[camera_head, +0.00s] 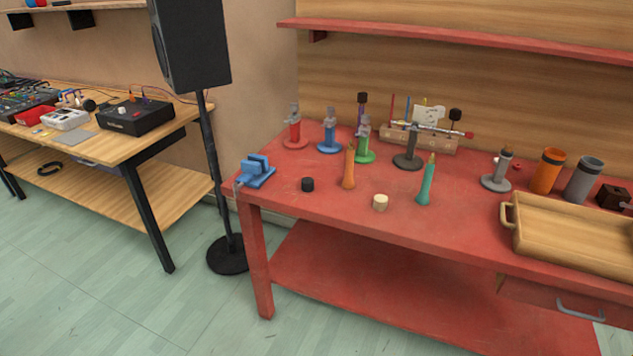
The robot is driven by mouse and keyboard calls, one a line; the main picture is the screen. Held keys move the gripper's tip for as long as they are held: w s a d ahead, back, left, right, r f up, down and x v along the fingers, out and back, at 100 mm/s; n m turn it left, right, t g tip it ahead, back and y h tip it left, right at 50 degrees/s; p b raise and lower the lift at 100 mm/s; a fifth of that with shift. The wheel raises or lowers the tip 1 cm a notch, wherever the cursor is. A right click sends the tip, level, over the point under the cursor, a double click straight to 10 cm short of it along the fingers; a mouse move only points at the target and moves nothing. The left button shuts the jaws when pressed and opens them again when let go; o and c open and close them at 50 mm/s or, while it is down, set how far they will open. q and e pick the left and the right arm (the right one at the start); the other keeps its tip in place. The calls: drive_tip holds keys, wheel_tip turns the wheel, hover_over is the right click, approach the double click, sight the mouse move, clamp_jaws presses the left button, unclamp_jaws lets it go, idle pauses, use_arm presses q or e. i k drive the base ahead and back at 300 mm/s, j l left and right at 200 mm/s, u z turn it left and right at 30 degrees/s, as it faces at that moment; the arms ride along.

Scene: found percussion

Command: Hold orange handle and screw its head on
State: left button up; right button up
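The orange handle (349,170) stands upright on the red workbench (460,232), with a narrow tip at its top and no head on it. A black cylindrical head (307,184) lies to its left. A cream cylindrical head (380,202) sits to its right, nearer the front edge. I cannot tell which of the two belongs to the orange handle. A teal handle (426,184) of similar shape stands farther right, slightly tilted. Neither of my grippers is in view.
A blue vise (256,172) sits at the bench's left corner. Red, blue and green stands (365,142) and a tool rack are behind. A wooden tray (580,238) is at right. A speaker on a pole (208,150) stands left of the bench. The bench's front middle is clear.

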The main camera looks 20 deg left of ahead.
sight(348, 183)
drive_tip(key=i+j+z, duration=0.35)
drive_tip(key=j, duration=0.35)
drive_tip(key=j+z, duration=0.35)
drive_tip(key=j, duration=0.3)
drive_tip(key=j+z, duration=0.35)
drive_tip(key=j, duration=0.45)
drive_tip(key=i, duration=0.1)
